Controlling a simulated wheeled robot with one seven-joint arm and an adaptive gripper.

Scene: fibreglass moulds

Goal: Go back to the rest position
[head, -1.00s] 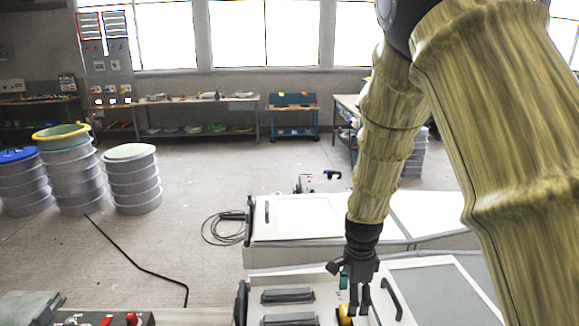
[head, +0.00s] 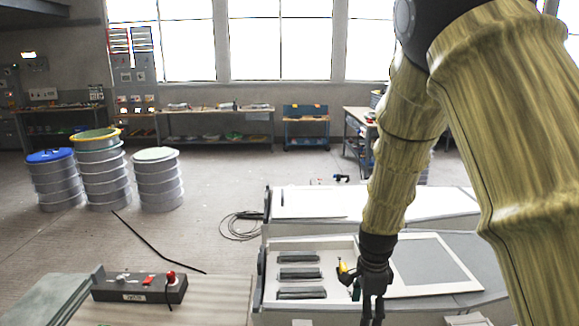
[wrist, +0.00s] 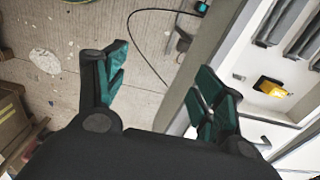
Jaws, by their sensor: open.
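My gripper (head: 373,310) hangs pointing down in front of the near white mould in the head view, below my yellowish covered arm. In the wrist view its two green-padded fingers (wrist: 155,90) are spread apart with only floor and the mould's edge beyond them, so it is open and empty. The near white mould (head: 420,298) has a recess with several grey bars (head: 299,273) in it. A yellow object (head: 344,268) sits at the recess's right side, just left of my gripper; it also shows in the wrist view (wrist: 271,87).
A grey control box (head: 139,288) with a red knob stands on a bench at lower left. Stacked drums (head: 101,175) stand at left. A second white mould (head: 318,203) lies behind the near one. A cable (head: 155,240) crosses the floor, which is otherwise open at centre left.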

